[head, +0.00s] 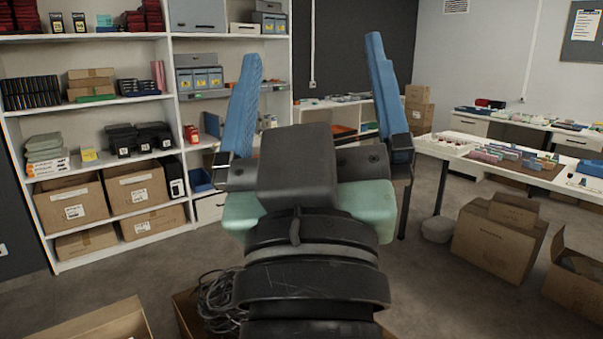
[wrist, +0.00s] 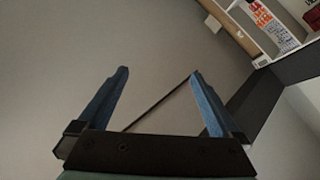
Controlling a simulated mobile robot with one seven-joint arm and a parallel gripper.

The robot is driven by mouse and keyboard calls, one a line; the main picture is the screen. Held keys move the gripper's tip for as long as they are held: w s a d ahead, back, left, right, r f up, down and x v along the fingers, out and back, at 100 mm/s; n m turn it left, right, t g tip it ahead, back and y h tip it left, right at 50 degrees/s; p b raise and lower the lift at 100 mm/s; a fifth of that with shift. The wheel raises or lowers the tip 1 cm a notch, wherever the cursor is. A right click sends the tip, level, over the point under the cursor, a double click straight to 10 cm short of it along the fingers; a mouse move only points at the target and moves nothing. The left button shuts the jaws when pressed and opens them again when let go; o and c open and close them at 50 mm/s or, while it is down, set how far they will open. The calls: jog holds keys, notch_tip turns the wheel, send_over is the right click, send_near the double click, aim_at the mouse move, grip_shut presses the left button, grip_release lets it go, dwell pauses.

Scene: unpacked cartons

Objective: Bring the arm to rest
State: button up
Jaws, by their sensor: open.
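My gripper (head: 312,92) is raised in the middle of the head view, with its two blue fingers spread wide and pointing up. Nothing is between the fingers. In the wrist view my gripper (wrist: 158,85) is also open and empty, with a plain grey surface behind it. My dark arm comes up from the bottom centre of the head view and hides part of the room behind it.
A white shelf unit (head: 171,80) with boxes and folders stands at the left. A white table (head: 450,150) with small items stands at the right. Cartons (head: 497,240) stand on the floor at right. A cable coil (head: 218,300) lies in a carton at bottom.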

jog(key=s+r+m+t, duration=0.2)
jog(key=s+r, duration=0.3)
jog(key=r, duration=0.1)
notch_tip(320, 180, up, 14)
jog(key=p, duration=1.6)
jog(key=shift+w+a+r, duration=0.15)
jog(key=shift+w+a, duration=0.25)
